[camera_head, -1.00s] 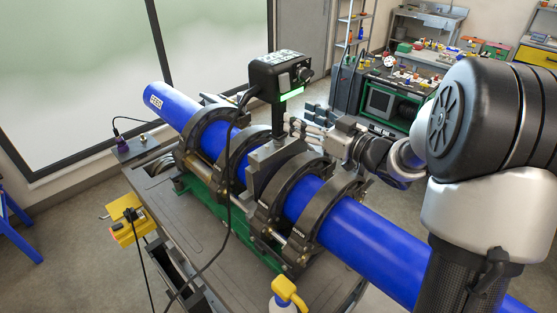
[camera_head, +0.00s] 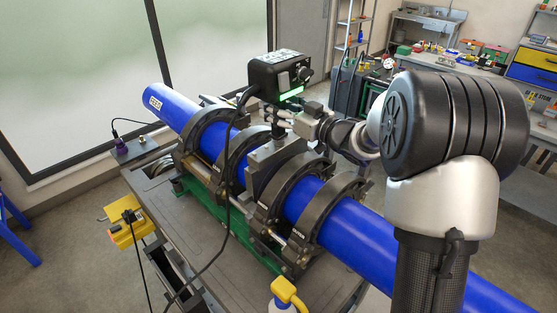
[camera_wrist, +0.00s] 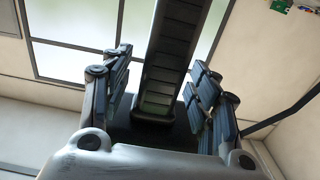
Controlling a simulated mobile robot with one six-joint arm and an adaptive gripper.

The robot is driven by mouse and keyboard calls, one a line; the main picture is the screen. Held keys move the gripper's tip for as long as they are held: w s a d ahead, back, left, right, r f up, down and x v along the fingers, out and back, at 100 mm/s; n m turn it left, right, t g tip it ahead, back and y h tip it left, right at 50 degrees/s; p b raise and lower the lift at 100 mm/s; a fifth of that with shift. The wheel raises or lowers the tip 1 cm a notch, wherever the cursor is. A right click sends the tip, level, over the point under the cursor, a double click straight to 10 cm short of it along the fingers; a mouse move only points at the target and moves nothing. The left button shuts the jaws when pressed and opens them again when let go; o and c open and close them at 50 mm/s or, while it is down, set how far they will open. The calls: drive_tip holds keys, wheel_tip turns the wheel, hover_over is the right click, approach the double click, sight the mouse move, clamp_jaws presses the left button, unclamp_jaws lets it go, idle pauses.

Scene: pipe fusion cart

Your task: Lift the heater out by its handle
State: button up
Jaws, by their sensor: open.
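In the wrist view the ribbed black handle (camera_wrist: 176,50) runs between the two finger pads. My gripper (camera_wrist: 163,72) is open, with one finger on each side of the handle and visible gaps beside it. In the head view my gripper (camera_head: 284,118) is at the handle, just under the box; its fingertips are partly hidden there.
Black ring clamps (camera_head: 277,205) hold the pipe on a green frame over the grey cart (camera_head: 200,258). A black cable (camera_head: 229,190) hangs from the control box across the cart. A yellow-capped bottle (camera_head: 287,293) stands at the front. Space above the box is clear.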

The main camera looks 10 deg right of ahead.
clamp_jaws()
idle(0.6)
